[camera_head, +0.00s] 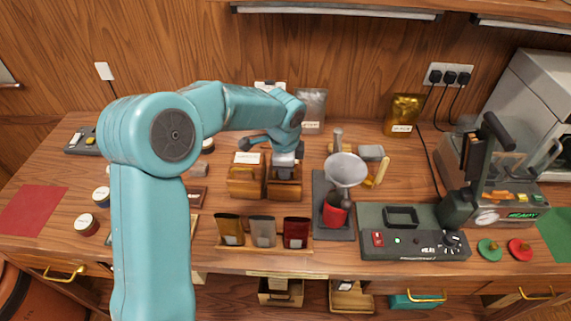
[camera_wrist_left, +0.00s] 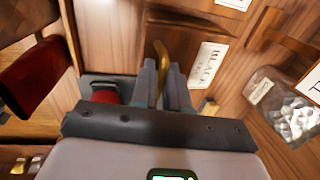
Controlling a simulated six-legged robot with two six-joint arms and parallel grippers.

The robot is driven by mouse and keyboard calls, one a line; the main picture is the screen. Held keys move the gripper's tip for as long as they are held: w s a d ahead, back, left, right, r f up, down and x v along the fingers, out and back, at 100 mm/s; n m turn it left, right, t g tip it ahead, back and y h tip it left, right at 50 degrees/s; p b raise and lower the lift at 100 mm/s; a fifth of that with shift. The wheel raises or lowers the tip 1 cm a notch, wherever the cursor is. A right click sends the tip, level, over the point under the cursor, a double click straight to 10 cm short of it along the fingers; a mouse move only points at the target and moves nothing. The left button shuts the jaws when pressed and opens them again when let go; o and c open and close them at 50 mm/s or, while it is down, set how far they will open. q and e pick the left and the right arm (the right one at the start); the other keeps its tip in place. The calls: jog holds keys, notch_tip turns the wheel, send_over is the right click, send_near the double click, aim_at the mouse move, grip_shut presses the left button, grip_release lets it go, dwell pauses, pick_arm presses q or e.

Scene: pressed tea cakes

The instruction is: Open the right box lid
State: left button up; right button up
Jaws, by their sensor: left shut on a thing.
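Two small brown wooden boxes stand side by side at the middle of the bench: the left box (camera_head: 245,182) and the right box (camera_head: 284,190). My left gripper (camera_head: 285,170) reaches down over the right box and hides much of its top. In the left wrist view, the gripper's fingers (camera_wrist_left: 158,85) are shut on a thin gold pull (camera_wrist_left: 161,58). A white label with "BLACK" (camera_wrist_left: 207,65) lies on the wood beside the fingers. How far the right box's lid is raised cannot be told. My right gripper is not in view.
Three pouches in a wooden rack (camera_head: 263,247) stand in front of the boxes. A metal funnel (camera_head: 345,170) over a red cup (camera_head: 335,213) stands to the right. A silver pouch (camera_head: 311,105) is behind. A control panel (camera_head: 385,250) is further right.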

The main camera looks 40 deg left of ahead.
pick_arm(q)
jog(key=shift+w+a+r+p, duration=0.15)
jog(key=shift+w+r+p, duration=0.15)
jog(key=shift+r, duration=0.4)
jog(key=shift+w+a+r+p, duration=0.25)
jog(key=shift+w+r+p, duration=0.1)
jog(key=shift+r+p, duration=0.55)
jog(key=shift+w+a+p, duration=0.1)
jog(key=shift+w+p, duration=0.05)
jog(key=shift+p, duration=0.15)
jog(key=shift+f, duration=0.1)
